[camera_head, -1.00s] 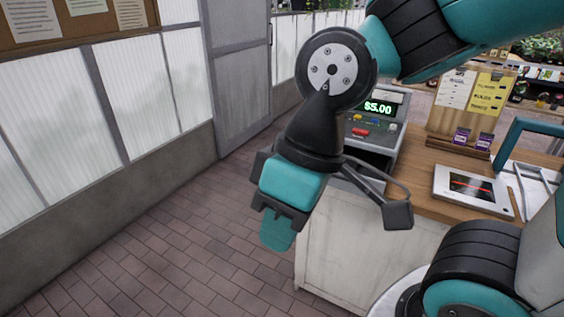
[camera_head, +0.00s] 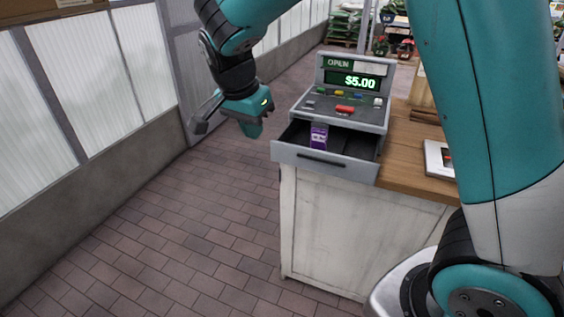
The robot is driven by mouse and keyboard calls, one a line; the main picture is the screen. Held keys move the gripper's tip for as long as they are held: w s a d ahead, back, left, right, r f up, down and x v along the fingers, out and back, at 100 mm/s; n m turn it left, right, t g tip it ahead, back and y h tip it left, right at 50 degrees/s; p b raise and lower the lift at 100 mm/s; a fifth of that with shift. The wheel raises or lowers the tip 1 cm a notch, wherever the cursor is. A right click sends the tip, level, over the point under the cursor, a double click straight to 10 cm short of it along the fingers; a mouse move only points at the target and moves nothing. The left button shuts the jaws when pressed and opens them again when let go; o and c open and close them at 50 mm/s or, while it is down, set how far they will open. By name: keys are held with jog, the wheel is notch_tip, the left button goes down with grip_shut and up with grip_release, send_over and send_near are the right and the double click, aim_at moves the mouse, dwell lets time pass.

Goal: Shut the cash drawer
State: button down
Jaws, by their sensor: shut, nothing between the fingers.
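The cash drawer (camera_head: 322,163) sticks out of the front of the grey cash register (camera_head: 341,99) on the counter. It is open, with a dark slot handle on its front face. A small purple box (camera_head: 318,137) stands inside the drawer. The register's display reads OPEN and $5.00. My gripper (camera_head: 251,130) is shut and empty. In the picture it is to the left of the drawer and a little higher, apart from it, over the brick floor.
The register stands on a wooden counter (camera_head: 412,165) with a whitish panelled base (camera_head: 330,230). A white device (camera_head: 438,160) lies on the counter at the right, partly hidden by my arm. Brick floor (camera_head: 190,230) is clear left of the counter, up to a panelled wall (camera_head: 95,85).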

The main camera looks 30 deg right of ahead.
jog(key=w+d+f+m+g+h+b, duration=0.15)
jog(key=w+f+m+h, duration=0.25)
jog(key=w+f+m, duration=0.7)
jog(key=m+p, duration=0.2)
jog(key=m, duration=0.2)
send_near(288, 162)
notch_tip(288, 162, down, 4)
jog(key=s, duration=0.3)
jog(key=shift+w+d+f+h+p, duration=0.1)
jog(key=shift+w+d+h+p, duration=0.05)
jog(key=shift+w+d+p, duration=0.35)
jog(key=shift+w+d+f+h+p, duration=0.15)
jog(key=shift+w+d+p, duration=0.2)
jog(key=shift+w+d, duration=0.55)
jog(key=shift+f, duration=0.1)
